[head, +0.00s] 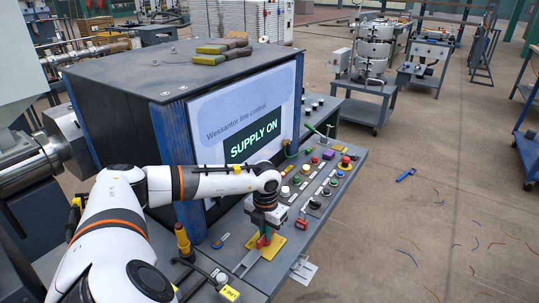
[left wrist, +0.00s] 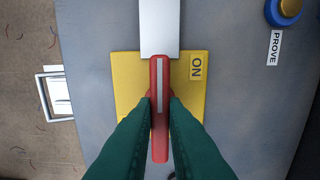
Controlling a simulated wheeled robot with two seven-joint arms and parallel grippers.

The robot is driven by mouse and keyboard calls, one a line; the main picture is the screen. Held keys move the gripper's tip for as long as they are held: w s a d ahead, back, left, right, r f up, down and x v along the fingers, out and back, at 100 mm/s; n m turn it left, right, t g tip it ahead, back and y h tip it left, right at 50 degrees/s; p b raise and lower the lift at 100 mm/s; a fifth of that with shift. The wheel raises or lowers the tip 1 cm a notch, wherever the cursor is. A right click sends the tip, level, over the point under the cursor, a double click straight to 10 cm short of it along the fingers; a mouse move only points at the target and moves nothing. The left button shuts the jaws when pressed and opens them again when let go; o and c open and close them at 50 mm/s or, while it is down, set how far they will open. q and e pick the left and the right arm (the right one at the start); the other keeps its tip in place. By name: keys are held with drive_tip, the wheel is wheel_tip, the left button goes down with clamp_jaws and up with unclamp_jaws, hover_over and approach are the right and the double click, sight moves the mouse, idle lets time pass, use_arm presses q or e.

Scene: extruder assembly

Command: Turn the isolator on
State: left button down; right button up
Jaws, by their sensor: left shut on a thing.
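The isolator's red handle (left wrist: 160,72) has a pale stripe along it and sits over a yellow plate (left wrist: 130,75) marked ON. In the wrist view the handle lies lengthwise up the picture, the ON label beside its upper right. My left gripper (left wrist: 161,103) has its green fingers closed on both sides of the handle. In the head view the yellow plate (head: 273,248) is on the front of the console, with my left gripper (head: 264,238) down over it. The screen (head: 247,115) reads SUPPLY ON. My right gripper is not in view.
Coloured buttons and knobs (head: 297,180) line the console right of the isolator. A blue knob (left wrist: 289,8) labelled PROVE is near the plate. A grey strip (left wrist: 159,28) runs to the plate. Gloves (head: 221,50) lie on the cabinet. The floor to the right is mostly open.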

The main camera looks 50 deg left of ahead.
use_arm(q)
drive_tip(key=c, duration=1.5)
unclamp_jaws()
drive_tip(key=shift+o, duration=0.2)
wheel_tip(320, 180, up, 12)
